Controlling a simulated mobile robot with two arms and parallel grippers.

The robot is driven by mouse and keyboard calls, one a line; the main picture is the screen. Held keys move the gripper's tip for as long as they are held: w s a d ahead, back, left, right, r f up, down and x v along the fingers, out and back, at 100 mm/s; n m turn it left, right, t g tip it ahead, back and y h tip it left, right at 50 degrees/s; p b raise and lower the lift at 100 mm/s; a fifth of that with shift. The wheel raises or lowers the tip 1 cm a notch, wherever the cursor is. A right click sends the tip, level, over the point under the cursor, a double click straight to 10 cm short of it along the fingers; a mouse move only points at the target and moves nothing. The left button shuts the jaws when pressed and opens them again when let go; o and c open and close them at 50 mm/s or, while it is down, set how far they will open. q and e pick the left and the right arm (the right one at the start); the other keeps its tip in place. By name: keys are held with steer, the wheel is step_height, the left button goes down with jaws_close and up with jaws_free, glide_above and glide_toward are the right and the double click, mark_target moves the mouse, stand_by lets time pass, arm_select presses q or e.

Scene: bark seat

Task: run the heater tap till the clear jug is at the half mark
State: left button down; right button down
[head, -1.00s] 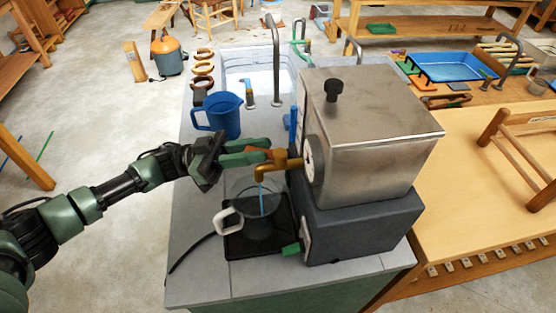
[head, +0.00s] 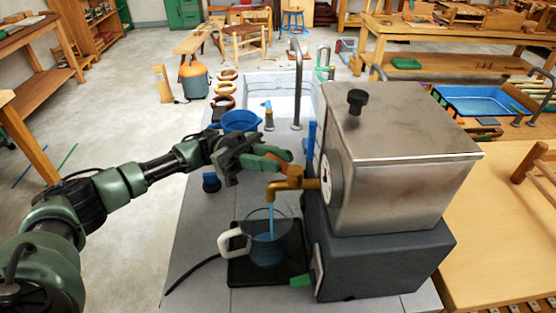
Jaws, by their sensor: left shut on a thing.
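The clear jug (head: 243,224), with a white handle on its left, stands upright on a black tray (head: 296,262) under the brass tap (head: 275,191). A thin blue stream (head: 271,222) runs from the spout into it. Blue water (head: 266,254) shows in its lower part; I cannot read the half mark. The steel heater (head: 400,160) carries the tap on its left side. My left gripper (head: 275,161) is shut on the tap's orange lever (head: 283,155), just above the spout, and partly hides it. My right gripper is not in view.
A sink (head: 262,90) with a tall faucet lies behind. A black cord (head: 190,274) runs off the tray to the left. A wooden bench (head: 500,240) stands at right.

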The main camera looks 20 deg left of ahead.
arm_select(q)
steer(key=shift+f, duration=0.1)
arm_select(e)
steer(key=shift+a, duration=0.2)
arm_select(q)
steer(key=c, duration=1.3)
jaws_free()
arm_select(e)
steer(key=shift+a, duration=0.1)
arm_select(q)
steer(key=shift+b+v, duration=1.75)
steer(key=shift+v, duration=2.15)
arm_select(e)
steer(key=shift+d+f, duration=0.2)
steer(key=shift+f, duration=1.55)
